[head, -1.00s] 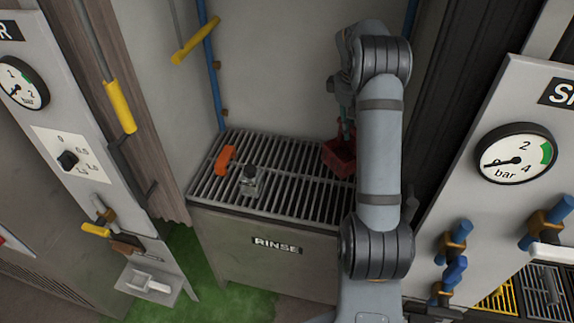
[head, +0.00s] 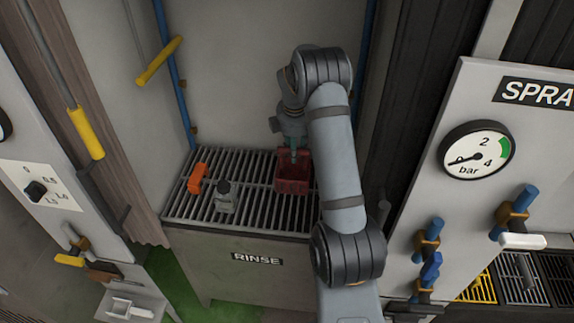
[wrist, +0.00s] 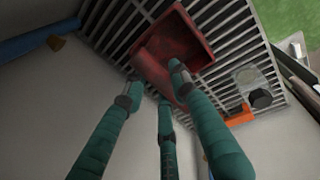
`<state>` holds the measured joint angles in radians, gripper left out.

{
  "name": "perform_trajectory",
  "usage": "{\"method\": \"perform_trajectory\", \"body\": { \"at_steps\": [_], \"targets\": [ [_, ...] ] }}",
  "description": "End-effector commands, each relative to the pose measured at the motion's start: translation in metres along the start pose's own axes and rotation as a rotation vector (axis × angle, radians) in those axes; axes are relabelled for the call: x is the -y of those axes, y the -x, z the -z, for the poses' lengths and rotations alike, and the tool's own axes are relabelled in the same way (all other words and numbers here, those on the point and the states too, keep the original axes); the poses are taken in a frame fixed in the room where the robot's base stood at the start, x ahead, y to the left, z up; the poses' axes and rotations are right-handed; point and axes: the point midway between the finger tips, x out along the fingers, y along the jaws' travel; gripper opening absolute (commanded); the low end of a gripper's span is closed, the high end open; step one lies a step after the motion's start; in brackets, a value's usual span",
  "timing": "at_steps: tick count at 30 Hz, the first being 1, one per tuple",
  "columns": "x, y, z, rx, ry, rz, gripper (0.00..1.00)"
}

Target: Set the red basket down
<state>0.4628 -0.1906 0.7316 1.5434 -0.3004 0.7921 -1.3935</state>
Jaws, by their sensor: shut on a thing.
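The red basket (head: 293,180) is at the right part of the slatted rinse rack (head: 240,210) in the head view. My gripper (head: 293,155) is above it, with its fingers reaching down to it. My arm hides part of the rack's right side.
An orange handle-shaped piece (head: 197,178) and a small grey item with a dark top (head: 225,197) stand on the rack's left half. A blue pipe with a yellow lever (head: 160,60) runs up the back left. A spray panel with a gauge (head: 476,149) stands to the right.

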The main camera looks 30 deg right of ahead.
Motion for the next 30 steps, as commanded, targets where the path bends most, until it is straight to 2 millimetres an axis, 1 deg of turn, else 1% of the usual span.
{"method": "perform_trajectory", "body": {
  "at_steps": [1,3,8,16,29,30],
  "targets": [
    [0.007,-0.002,0.006,0.001,0.002,0.002,0.00],
    [0.013,-0.006,0.012,0.001,0.001,0.001,0.00],
    [0.019,-0.013,0.017,0.001,0.000,0.001,0.00],
    [0.026,-0.046,0.017,0.001,-0.001,0.001,0.00],
    [0.027,-0.055,0.017,0.000,-0.001,-0.002,0.00],
    [0.027,-0.054,0.017,0.001,-0.001,-0.001,0.28]
  ]
}}
